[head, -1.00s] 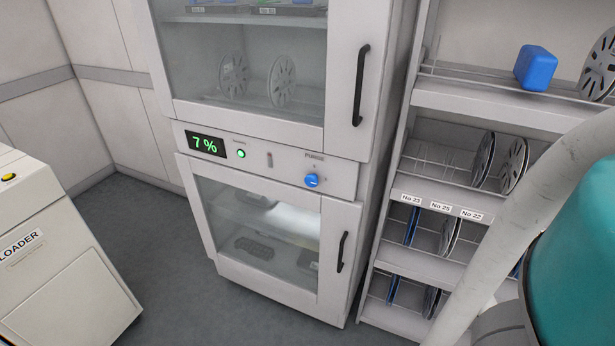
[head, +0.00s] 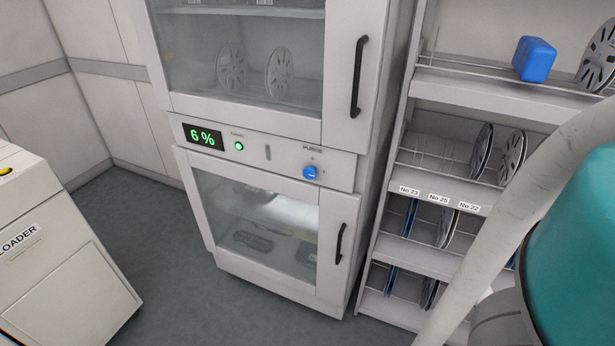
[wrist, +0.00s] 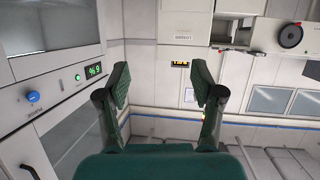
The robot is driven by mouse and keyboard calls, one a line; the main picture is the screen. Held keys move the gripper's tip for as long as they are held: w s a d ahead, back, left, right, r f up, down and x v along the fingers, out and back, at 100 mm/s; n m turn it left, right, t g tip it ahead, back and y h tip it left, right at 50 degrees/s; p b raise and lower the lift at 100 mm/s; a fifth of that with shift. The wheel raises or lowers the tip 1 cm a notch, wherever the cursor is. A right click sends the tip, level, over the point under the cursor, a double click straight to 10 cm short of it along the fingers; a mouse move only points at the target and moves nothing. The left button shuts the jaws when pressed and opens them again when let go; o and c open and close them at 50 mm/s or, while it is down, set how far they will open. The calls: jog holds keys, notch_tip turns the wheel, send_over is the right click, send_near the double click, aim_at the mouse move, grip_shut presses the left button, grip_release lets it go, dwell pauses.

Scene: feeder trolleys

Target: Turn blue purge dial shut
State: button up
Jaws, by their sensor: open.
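The blue purge dial (head: 310,173) sits on the cabinet's control panel (head: 262,160), under the "PURGE" label. The panel's green display (head: 204,136) reads 6%, with a small green light beside it. In the wrist view the blue dial (wrist: 33,97) is at the left, and the view appears turned over. My gripper (wrist: 162,84) is open and empty there, its two fingers apart, well to the right of the dial and not touching it. My gripper does not show in the head view.
The dry cabinet has glass doors with black handles (head: 357,76) above and below the panel. A reel rack (head: 445,97) with a blue box (head: 534,58) stands on the right. A loader machine (head: 50,250) stands at left. Grey floor (head: 165,250) lies clear between.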

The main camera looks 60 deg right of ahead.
jog(key=w+d+f+m+g+h, duration=0.1)
jog(key=w+d+f+h, duration=0.25)
jog(key=w+d, duration=0.45)
jog(key=m+g+h, duration=1.2)
jog(key=m+h, duration=0.2)
jog(key=m, duration=0.2)
send_near(308, 175)
jog(key=shift+y, duration=0.25)
jog(key=d, duration=0.9)
jog(key=shift+w+d+r, duration=0.2)
jog(key=shift+r, duration=0.05)
jog(key=c, duration=1.1)
